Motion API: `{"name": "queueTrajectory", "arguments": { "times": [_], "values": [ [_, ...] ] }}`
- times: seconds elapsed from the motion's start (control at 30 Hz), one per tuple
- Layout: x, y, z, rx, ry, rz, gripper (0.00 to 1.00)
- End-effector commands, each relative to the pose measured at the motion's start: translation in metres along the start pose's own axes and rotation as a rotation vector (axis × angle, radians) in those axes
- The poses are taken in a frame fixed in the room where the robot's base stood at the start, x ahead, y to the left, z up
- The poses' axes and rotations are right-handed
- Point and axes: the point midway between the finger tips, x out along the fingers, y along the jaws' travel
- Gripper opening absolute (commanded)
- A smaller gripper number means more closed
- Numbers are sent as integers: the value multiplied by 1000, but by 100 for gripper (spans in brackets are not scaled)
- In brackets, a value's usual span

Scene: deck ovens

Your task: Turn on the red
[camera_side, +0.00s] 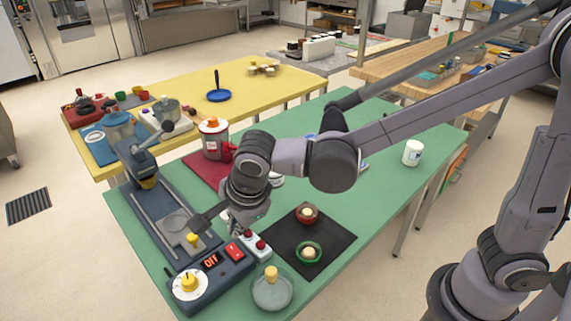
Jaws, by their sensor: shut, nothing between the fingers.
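A dark blue-grey machine (215,273) lies along the left edge of the green table, with a display (211,261) reading "OFF". A red switch (234,252) sits on its front panel beside the display. A white dial with a yellow knob (189,283) is at the panel's left end. A small white box with red buttons (255,246) stands just right of the panel. My gripper (240,229) points down, shut and empty, above and behind the red switch. It appears apart from the switch, but the exact gap cannot be told.
A glass dish with a yellow knob (272,290) stands at the front. A black mat (330,248) holds a red bowl (307,213) and a green bowl (308,253). A blender-like jar (214,140) stands behind my gripper. The green table's right part is mostly clear.

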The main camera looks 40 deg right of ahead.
Motion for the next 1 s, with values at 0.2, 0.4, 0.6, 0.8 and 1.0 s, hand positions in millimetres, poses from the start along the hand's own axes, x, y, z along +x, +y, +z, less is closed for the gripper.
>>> {"name": "queueTrajectory", "arguments": {
  "times": [0.2,0.4,0.6,0.8,1.0],
  "values": [
    [37,0,0,0,0,0,0],
    [62,0,0,1,0,0,0],
    [76,0,0,0,0,1,0],
    [79,0,0,0,0,0,0],
    [79,0,0,0,0,1,0]
  ]
}}
